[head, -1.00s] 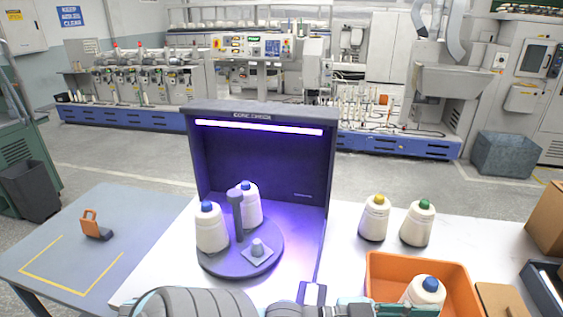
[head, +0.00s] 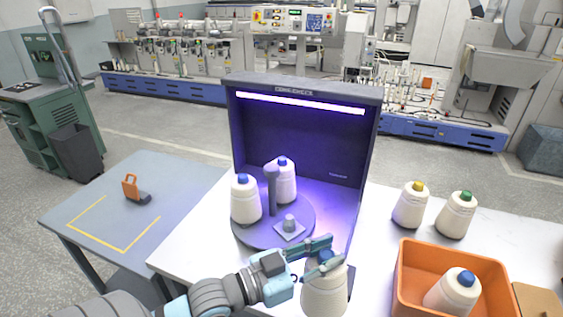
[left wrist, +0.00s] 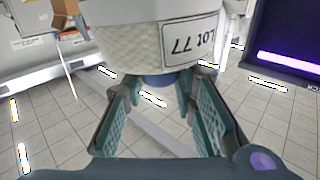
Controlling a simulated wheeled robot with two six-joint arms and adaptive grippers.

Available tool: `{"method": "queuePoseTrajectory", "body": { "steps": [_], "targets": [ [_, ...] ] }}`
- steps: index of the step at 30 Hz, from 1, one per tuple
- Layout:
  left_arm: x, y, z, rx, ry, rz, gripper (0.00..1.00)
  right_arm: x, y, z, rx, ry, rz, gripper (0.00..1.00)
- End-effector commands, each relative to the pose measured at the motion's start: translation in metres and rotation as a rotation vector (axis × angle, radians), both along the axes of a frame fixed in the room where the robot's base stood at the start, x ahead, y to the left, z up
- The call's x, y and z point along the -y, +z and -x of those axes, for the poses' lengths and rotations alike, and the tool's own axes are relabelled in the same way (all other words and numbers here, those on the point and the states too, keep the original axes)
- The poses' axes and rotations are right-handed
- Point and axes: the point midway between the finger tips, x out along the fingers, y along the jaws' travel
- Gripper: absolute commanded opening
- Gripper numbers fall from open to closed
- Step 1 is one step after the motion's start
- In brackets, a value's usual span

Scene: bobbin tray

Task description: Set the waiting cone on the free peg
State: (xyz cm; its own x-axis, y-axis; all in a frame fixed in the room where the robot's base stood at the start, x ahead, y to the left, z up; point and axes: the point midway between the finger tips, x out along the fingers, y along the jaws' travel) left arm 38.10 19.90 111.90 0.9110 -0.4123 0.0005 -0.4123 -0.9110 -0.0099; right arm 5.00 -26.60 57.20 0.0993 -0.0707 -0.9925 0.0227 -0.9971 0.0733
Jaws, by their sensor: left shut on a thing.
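My left gripper (head: 318,250) is shut on a cream cone (head: 324,292) near its blue tip. The cone hangs about upright in front of the booth, right of and nearer than the turntable. The left wrist view shows the held cone (left wrist: 140,45) with a "Lot 77" label, between the teal fingers (left wrist: 165,105). The free peg (head: 290,222) is a short grey stub on a square pad at the front of the round turntable (head: 262,238). Two blue-tipped cones, one left (head: 245,200) and one behind (head: 284,182), stand on the turntable. My right gripper is not in view.
A dark post (head: 271,190) rises mid-turntable. The lit booth (head: 300,140) walls the back and right. A yellow-tipped cone (head: 410,206) and a green-tipped cone (head: 456,215) stand at right. An orange bin (head: 460,255) holds another blue-tipped cone (head: 452,292).

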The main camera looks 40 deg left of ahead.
Motion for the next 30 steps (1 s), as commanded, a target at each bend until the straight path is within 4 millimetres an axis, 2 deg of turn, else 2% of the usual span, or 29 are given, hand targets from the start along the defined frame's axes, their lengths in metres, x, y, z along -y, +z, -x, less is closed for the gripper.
{"method": "queuePoseTrajectory", "body": {
  "steps": [8,18,24,30],
  "targets": [
    [-0.049,-0.012,-0.054,0.011,0.19,-0.021,0.0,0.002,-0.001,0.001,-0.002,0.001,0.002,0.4],
    [-0.141,-0.007,-0.129,0.012,0.553,-0.056,0.0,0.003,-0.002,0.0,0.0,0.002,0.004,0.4],
    [-0.186,0.008,-0.155,0.006,0.749,-0.077,0.0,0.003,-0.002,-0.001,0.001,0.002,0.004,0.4],
    [-0.213,0.02,-0.168,-0.002,0.876,-0.091,0.0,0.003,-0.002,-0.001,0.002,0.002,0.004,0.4]
  ]
}}
